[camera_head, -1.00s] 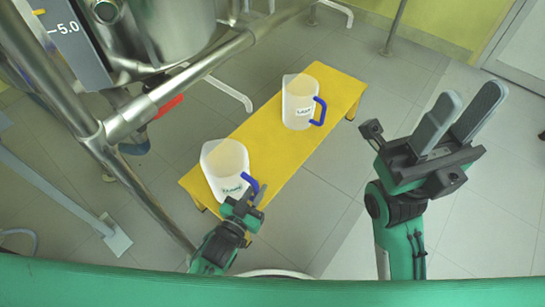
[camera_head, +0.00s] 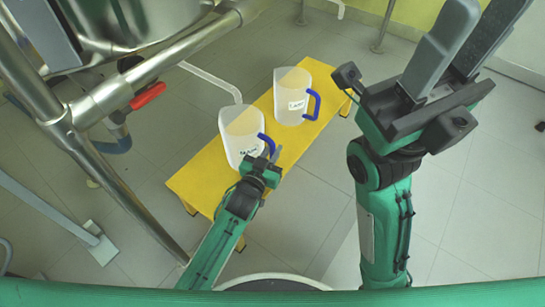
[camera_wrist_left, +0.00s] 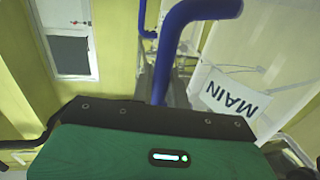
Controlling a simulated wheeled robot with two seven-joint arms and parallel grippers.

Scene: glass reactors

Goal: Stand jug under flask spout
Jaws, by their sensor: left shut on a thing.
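Two pale translucent jugs with blue handles are at a yellow bench. My left gripper (camera_head: 268,168) is shut on the blue handle (camera_head: 267,146) of the nearer jug (camera_head: 240,138). That jug looks upright; I cannot tell whether its base touches the bench. In the left wrist view the blue handle (camera_wrist_left: 170,50) rises in front of the gripper, beside a label (camera_wrist_left: 230,100) reading MAIN. The farther jug (camera_head: 290,90) stands on the bench. My right gripper (camera_head: 480,40) is raised, open and empty. A large vessel (camera_head: 130,25) is at the upper left; its spout is not clearly visible.
The yellow bench (camera_head: 195,180) has free room at its near left end. Metal frame tubes (camera_head: 150,75) and a red valve handle (camera_head: 147,96) lie left of the bench. A slanting post foot (camera_head: 103,250) stands on the tiled floor. The floor right of the bench is clear.

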